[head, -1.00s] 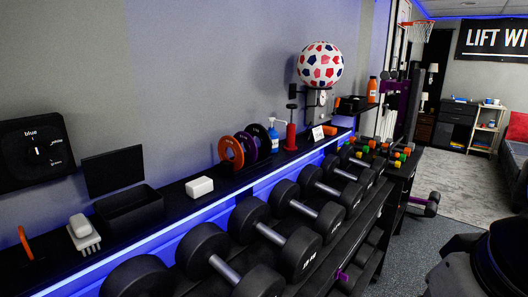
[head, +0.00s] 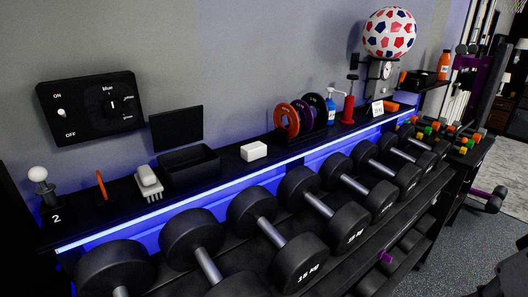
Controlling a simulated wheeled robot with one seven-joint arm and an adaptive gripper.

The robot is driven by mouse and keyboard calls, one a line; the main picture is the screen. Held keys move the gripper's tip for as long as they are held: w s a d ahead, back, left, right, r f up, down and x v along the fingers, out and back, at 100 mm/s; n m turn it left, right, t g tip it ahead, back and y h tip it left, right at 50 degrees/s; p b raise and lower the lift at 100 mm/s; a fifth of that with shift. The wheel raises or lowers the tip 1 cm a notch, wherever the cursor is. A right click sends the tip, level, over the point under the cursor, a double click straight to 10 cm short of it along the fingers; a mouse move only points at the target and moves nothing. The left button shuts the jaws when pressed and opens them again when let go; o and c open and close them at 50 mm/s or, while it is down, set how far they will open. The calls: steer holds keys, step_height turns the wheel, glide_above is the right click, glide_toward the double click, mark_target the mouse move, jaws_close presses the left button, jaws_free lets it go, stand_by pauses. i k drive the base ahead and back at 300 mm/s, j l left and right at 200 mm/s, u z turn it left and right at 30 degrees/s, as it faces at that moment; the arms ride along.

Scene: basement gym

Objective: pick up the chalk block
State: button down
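A white rectangular block (head: 254,151), which looks like the chalk block, lies on the narrow black shelf (head: 222,172) against the wall. It sits just right of an open black box (head: 190,170) and left of the coloured discs. Its top and front faces show and nothing covers it. A second, rounder white piece (head: 147,175) rests on a white slatted holder left of the box. My gripper is not in view; a dark shape at the lower right corner may be part of my arm.
A rack of large black dumbbells (head: 300,265) stands directly in front of the shelf. Upright orange, purple and black discs (head: 289,120), a blue bottle (head: 331,112) and a red stand (head: 348,109) are further right. A black switch panel (head: 90,107) hangs above the shelf.

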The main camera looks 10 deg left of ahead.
mark_target(250, 153)
steer(key=u, duration=0.7)
steer(key=i+l+u, duration=0.15)
steer(key=l+u, duration=0.45)
steer(key=l, duration=0.2)
steer(key=i+l+u, duration=0.1)
steer(key=l+u, duration=0.15)
steer(key=l, duration=0.2)
steer(key=i+l+u, duration=0.1)
steer(key=l, duration=0.95)
